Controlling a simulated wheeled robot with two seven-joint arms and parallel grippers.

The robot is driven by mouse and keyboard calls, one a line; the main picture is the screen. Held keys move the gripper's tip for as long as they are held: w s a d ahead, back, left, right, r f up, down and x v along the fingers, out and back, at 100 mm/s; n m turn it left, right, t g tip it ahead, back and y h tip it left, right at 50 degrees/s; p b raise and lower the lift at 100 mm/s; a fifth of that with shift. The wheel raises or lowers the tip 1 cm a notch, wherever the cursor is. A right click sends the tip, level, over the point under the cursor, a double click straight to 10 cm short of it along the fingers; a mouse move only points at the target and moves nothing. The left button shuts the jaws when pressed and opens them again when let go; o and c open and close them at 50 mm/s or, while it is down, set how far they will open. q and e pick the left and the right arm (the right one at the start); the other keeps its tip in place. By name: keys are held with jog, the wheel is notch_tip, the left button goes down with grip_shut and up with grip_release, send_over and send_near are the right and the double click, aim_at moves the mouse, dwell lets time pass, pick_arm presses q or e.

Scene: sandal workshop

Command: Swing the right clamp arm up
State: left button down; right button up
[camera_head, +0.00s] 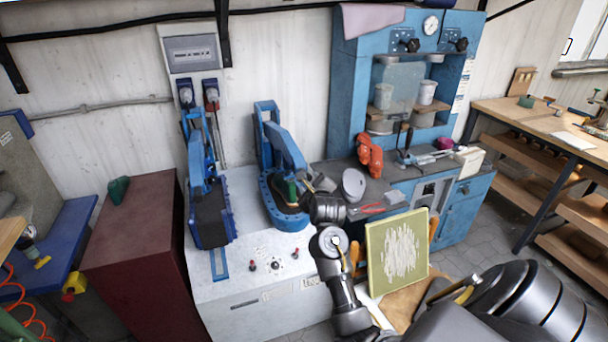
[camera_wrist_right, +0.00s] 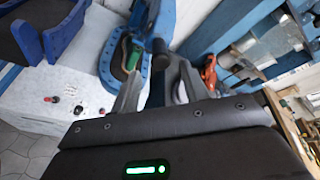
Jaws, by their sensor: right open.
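The right clamp arm (camera_head: 283,150) is blue and hinged on a tall blue post of the right clamp station. It slopes down over an oval blue base (camera_head: 274,207), with a small green piece (camera_head: 292,190) near its lower end. My right gripper (camera_head: 318,183) is open beside that lower end, on its right. In the right wrist view its two grey fingers (camera_wrist_right: 160,82) stand either side of a dark bar on the blue clamp arm (camera_wrist_right: 159,45); contact cannot be told. The green piece (camera_wrist_right: 133,58) shows left of the fingers. My left gripper is not in view.
A second blue clamp station (camera_head: 208,205) stands to the left on the same white cabinet (camera_head: 250,285). A framed panel (camera_head: 398,250) stands close to my right arm.

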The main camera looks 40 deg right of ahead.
jog(key=p+x, duration=0.2)
jog(key=x, duration=0.4)
jog(key=shift+w+d, duration=0.25)
jog(key=shift+w, duration=0.1)
jog(key=shift+w+d+f, duration=0.25)
jog(key=shift+w+d, duration=0.05)
jog(key=shift+w, duration=0.25)
grip_shut()
